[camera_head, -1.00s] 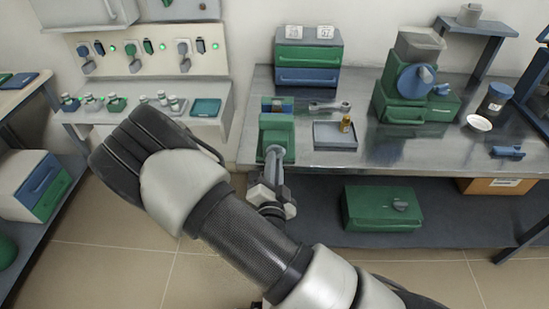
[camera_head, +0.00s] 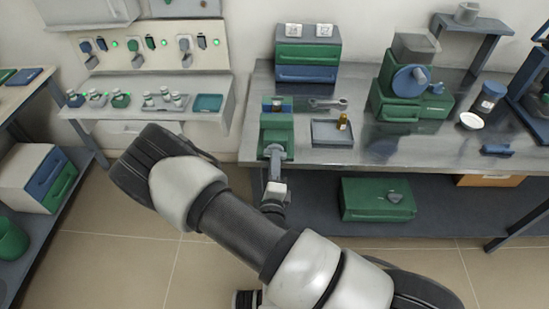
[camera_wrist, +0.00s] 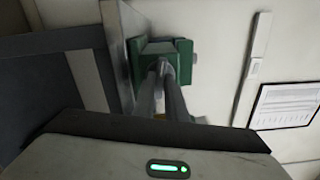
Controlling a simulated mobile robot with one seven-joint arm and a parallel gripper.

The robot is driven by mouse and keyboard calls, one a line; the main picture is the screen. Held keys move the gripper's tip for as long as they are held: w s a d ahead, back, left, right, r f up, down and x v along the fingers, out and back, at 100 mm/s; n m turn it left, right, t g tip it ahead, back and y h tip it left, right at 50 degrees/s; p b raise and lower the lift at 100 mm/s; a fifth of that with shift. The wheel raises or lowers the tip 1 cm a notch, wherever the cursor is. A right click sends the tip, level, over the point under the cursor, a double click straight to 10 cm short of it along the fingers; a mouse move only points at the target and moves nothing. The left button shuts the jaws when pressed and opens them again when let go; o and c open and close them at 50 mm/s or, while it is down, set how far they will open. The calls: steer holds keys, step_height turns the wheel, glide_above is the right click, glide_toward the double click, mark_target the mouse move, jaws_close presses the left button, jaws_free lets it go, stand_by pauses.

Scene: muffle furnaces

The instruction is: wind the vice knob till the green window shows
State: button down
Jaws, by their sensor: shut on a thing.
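The green vice (camera_head: 277,128) is at the left front end of the steel bench, with a blue part between its jaws. It also shows in the wrist view (camera_wrist: 182,50), at the top centre. My gripper (camera_head: 275,150) is at the vice's front side, just past the bench edge. In the wrist view its two grey fingers (camera_wrist: 162,72) reach up to the vice front and are shut there. The knob is hidden between the fingertips. I cannot make out a green window on the vice in either view.
A grey tray (camera_head: 326,140) with a small brass-coloured bottle (camera_head: 343,121) and a wrench (camera_head: 328,103) lie right of the vice. A green case (camera_head: 362,200) stands on the lower shelf. The floor left of the bench is clear.

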steer(key=m+p, duration=0.2)
steer(key=m, duration=2.1)
steer(key=shift+r+m+p, duration=0.1)
steer(key=shift+m+p, duration=0.3)
steer(key=shift+w, duration=0.1)
steer(key=c, duration=1.8)
jaws_free()
